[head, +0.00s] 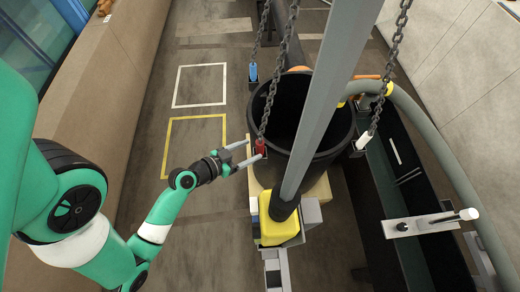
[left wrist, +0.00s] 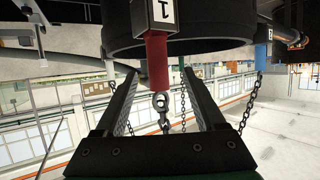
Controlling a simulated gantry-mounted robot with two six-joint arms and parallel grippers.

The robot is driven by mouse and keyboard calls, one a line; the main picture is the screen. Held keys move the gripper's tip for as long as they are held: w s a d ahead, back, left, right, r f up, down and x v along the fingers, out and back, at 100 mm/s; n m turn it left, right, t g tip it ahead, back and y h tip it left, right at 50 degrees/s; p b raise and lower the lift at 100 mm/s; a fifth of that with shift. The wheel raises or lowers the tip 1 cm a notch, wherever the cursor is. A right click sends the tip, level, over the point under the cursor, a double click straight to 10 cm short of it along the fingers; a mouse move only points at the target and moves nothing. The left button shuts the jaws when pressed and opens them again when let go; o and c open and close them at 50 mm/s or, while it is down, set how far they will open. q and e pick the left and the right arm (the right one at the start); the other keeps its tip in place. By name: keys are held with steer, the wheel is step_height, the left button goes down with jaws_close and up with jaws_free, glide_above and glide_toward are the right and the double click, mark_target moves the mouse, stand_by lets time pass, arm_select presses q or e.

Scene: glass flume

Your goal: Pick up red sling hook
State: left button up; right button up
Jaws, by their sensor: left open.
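The red sling hook (head: 260,147) hangs at the lower end of a dark chain, against the near left rim of the black round tub (head: 338,150). In the left wrist view the red hook (left wrist: 157,62) shows below a white tag marked 1, with a metal shackle and chain behind it. My left gripper (head: 254,150) is open, its two fingers pointing at the red hook. In the left wrist view the hook's lower end lies in the gap between the fingertips (left wrist: 160,76). I cannot tell whether either finger touches it. My right gripper is not in view.
A blue hook (head: 252,73) and a white hook (head: 364,140) hang on other chains around the tub. A slanted grey bar crosses in front of the tub, above a yellow block (head: 278,225). A thick grey hose (head: 440,140) curves at the right. Floor left of the tub is clear.

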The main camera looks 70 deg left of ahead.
mark_target(260, 147)
arm_select(q)
steer(key=x, duration=0.5)
steer(key=shift+w+d+p, duration=0.15)
steer(key=shift+p, duration=0.15)
jaws_close()
steer(key=shift+r, duration=0.1)
